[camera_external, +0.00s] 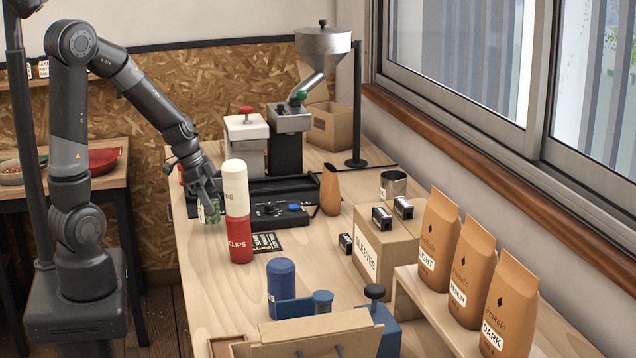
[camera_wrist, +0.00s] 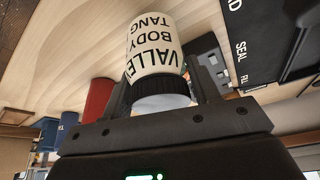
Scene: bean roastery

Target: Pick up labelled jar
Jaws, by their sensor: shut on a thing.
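The labelled jar (camera_wrist: 155,45) has a cream label with black text reading roughly "VALLEY BODY TANG" and a dark ribbed band at the end nearest my wrist. My gripper (camera_wrist: 162,78) is shut on it, with one finger on each side. In the external view my gripper (camera_external: 208,197) points down at the left edge of the wooden counter. A small greenish object (camera_external: 211,214), which appears to be the jar, shows below the fingers. I cannot tell whether it touches the counter.
A white canister on a red "CLIPS" canister (camera_external: 240,238) stands close to the right of my gripper. A black tray (camera_external: 270,212) and a grinder (camera_external: 290,122) lie behind. A blue canister (camera_external: 281,278), a "SLEEVES" box (camera_external: 368,262) and paper bags (camera_external: 470,270) stand further forward and right.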

